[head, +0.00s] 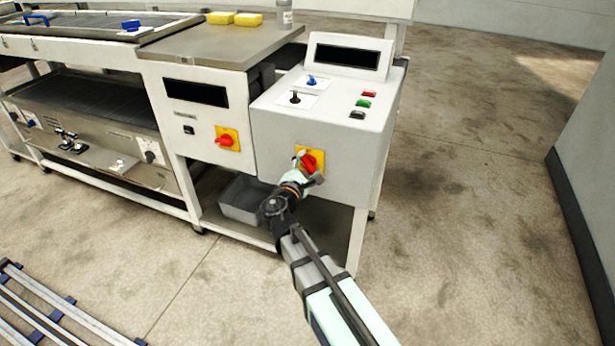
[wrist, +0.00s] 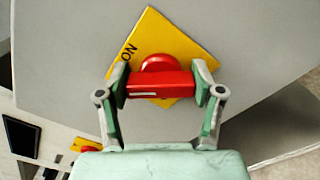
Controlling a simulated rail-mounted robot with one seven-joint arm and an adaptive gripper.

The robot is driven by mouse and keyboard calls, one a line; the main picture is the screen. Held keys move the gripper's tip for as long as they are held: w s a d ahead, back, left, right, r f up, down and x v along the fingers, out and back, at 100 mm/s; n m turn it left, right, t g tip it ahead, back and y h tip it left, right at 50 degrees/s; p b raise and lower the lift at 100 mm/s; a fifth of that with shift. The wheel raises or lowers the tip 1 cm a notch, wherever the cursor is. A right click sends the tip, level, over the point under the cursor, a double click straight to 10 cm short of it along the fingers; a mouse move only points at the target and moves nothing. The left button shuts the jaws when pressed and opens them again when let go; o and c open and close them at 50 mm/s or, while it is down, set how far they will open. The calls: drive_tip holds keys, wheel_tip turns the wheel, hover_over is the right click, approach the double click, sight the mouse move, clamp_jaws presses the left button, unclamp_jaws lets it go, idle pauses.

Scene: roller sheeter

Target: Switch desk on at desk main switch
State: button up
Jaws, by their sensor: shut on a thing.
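The desk main switch is a red rotary handle (wrist: 155,84) on a yellow plate (wrist: 165,38) on the front of the grey desk box. In the wrist view the plate appears tilted, with "ON" printed at its left corner. My gripper (wrist: 160,87) has its two fingers closed on either side of the red handle. In the head view my gripper (head: 307,166) reaches the front of the desk box (head: 290,125) from below, partly covering the red handle (head: 309,162) and the yellow plate (head: 318,155). The desk's display (head: 346,58) is dark.
A second red switch on a yellow plate (head: 228,139) is on the panel to the left. A grey bin (head: 245,198) sits below. Open floor lies to the right.

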drive_tip(key=m+b, duration=0.1)
drive_tip(key=b, duration=0.1)
drive_tip(key=m+b, duration=0.2)
drive_tip(key=b, duration=0.1)
drive_tip(key=shift+f+m, duration=0.3)
drive_tip(key=shift+f, duration=0.1)
drive_tip(key=m+b, duration=0.2)
drive_tip(key=b, duration=0.1)
drive_tip(key=shift+r+m, duration=0.1)
drive_tip(key=shift+m, duration=0.3)
drive_tip(key=shift+r+m+b, duration=0.1)
drive_tip(key=shift+m+b, duration=0.5)
drive_tip(key=shift+b, duration=0.25)
drive_tip(key=shift+r, duration=0.1)
drive_tip(key=o, duration=1.2)
drive_tip(key=shift+c, duration=0.2)
drive_tip(key=v, duration=1.2)
drive_tip(key=shift+d, duration=0.1)
